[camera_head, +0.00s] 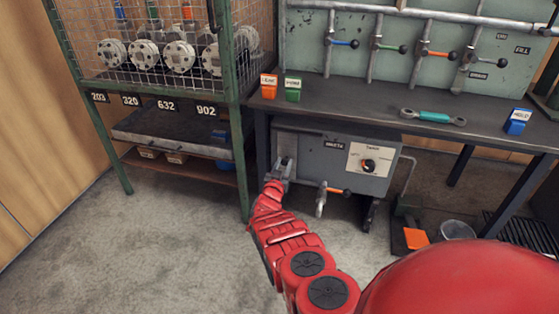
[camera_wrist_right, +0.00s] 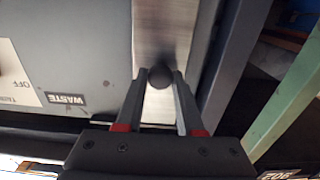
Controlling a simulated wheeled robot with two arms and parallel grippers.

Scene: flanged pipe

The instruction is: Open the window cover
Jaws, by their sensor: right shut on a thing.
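The window cover (camera_head: 285,145) is a narrow brushed-metal plate at the left end of the grey WASTE tank's front, under the bench. In the right wrist view the cover (camera_wrist_right: 166,30) carries a round black knob (camera_wrist_right: 160,76). My right gripper (camera_head: 282,167) reaches low to the cover. In the wrist view its two fingers (camera_wrist_right: 160,84) are shut on the knob, one on each side. The gripper hides the cover's lower part in the head view. What lies behind the cover is hidden. My left gripper is not in view.
The WASTE tank (camera_head: 375,184) has a dial and, below, an orange-handled valve (camera_head: 336,190). A green cage rack (camera_head: 243,170) stands close left of the gripper. The bench (camera_head: 360,108) overhangs from above. A bin (camera_head: 457,230) stands at right.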

